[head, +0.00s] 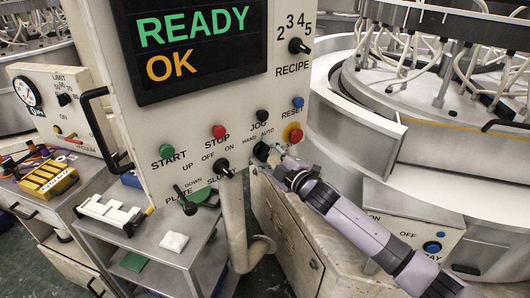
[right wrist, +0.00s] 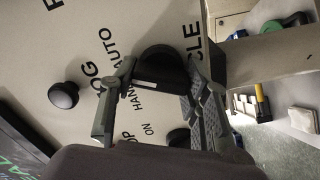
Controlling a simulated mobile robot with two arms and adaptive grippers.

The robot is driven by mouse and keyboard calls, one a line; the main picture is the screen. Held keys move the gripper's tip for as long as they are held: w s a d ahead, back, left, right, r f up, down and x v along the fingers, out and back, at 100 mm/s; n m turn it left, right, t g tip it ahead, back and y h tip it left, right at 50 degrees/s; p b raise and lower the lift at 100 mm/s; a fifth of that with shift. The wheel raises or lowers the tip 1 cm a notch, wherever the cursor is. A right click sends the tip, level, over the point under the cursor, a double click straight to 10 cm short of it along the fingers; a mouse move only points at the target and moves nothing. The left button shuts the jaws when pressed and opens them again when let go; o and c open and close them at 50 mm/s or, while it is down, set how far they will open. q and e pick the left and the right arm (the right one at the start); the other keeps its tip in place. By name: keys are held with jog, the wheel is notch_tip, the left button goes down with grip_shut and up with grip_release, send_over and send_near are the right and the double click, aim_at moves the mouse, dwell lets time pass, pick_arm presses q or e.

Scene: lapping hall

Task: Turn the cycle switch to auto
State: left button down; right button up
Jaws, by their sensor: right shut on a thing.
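The control panel (head: 185,105) faces me in the head view, with READY and OK on its screen. The cycle switch is a black knob (right wrist: 165,66) in the right wrist view, by the words HAND, AUTO and CYCLE. My right gripper (head: 268,152) is at the panel's lower right, beside the HAND AUTO lettering, and covers the switch in the head view. In the right wrist view its two fingers (right wrist: 155,88) are on either side of the knob, shut on it. A pale mark shows on the knob; I cannot tell which word it points to. My left gripper is not in view.
The red button (head: 292,133), blue button (head: 298,102) and black JOG button (head: 262,115) are close to my right gripper. The black on-off switch (head: 225,167) is to its left. A grey trolley (head: 150,245) with small items stands below; a round lapping machine (head: 430,100) stands right.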

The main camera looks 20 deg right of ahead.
jog(key=shift+m, duration=0.3)
jog(key=o, duration=1.2)
jog(key=shift+c, duration=0.2)
jog(key=v, duration=1.2)
